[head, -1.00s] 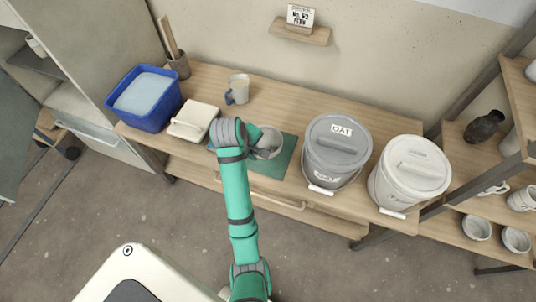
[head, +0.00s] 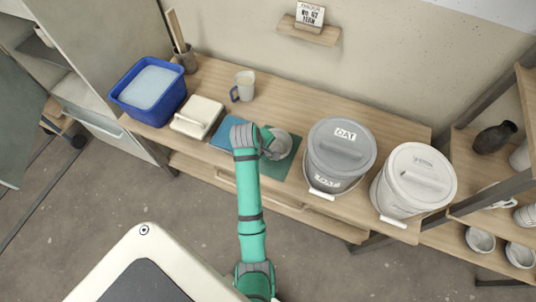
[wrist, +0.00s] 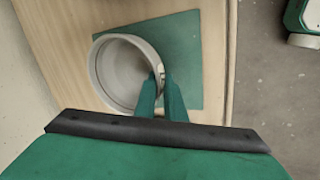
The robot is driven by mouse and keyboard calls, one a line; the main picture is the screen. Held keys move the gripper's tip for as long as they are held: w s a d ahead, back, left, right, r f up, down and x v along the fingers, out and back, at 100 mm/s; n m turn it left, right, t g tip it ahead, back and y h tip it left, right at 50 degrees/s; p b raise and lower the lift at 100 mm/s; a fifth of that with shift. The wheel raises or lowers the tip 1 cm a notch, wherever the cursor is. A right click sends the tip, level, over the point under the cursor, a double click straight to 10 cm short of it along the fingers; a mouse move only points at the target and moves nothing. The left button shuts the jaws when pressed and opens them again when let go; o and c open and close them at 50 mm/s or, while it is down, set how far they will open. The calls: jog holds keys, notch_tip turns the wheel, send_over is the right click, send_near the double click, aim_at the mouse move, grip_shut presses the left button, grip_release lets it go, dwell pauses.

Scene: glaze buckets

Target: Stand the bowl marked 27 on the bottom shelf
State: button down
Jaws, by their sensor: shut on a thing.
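The grey bowl (head: 281,146) is at the green mat on the workbench, and its open mouth shows in the wrist view (wrist: 112,72). My gripper (head: 265,141) is shut on the bowl's rim, with its green fingers at the rim in the wrist view (wrist: 160,92). I cannot tell if the bowl touches the mat. No number is readable on it. The rack at the right has a low shelf (head: 446,238) with two pale bowls (head: 480,240) on it.
The green mat (head: 283,172) lies under the bowl. A grey OAT bucket (head: 341,150) and a white lidded bucket (head: 418,180) stand between the bowl and the rack. Left are a blue tub (head: 147,98), a cream lidded box (head: 196,117) and a mug (head: 243,86). A dark vase (head: 494,138) stands on a higher shelf.

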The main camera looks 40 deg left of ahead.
jog(key=shift+a+f, duration=0.25)
jog(key=c, duration=1.8)
grip_release()
jog(key=shift+f, duration=0.1)
jog(key=shift+c, duration=0.2)
jog(key=shift+s, duration=0.1)
